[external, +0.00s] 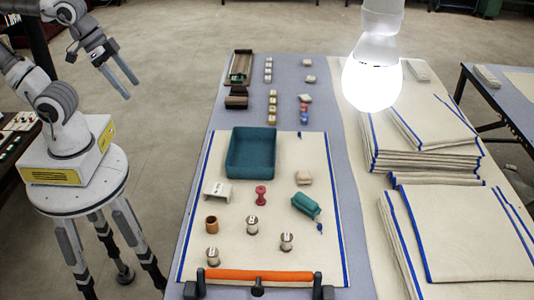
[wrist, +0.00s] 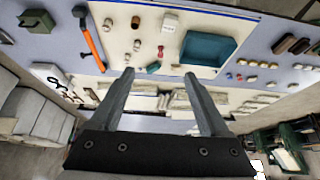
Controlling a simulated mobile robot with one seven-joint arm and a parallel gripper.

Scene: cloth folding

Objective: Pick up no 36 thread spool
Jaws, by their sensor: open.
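Several small spools stand on the cream cloth mat (external: 325,250). Three are pale metallic: a middle one (external: 252,224), a right one (external: 287,241) and a front left one (external: 213,256). A red spool (external: 261,195) stands behind them, and a brown cylinder (external: 211,223) is to the left. Their markings are too small to read, so I cannot tell which is no 36. My gripper (external: 131,90) is open and empty, high at the left, well away from the table. In the wrist view its fingers (wrist: 158,73) are spread, with the spools beyond them.
A teal tray (external: 252,174), white holder (external: 217,191), teal pouch (external: 305,205) and beige block (external: 303,178) are near the spools. An orange-handled bar (external: 258,275) lies at the front. Folded cloths (external: 465,235) stack at the right. A bright lamp (external: 372,82) hangs above.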

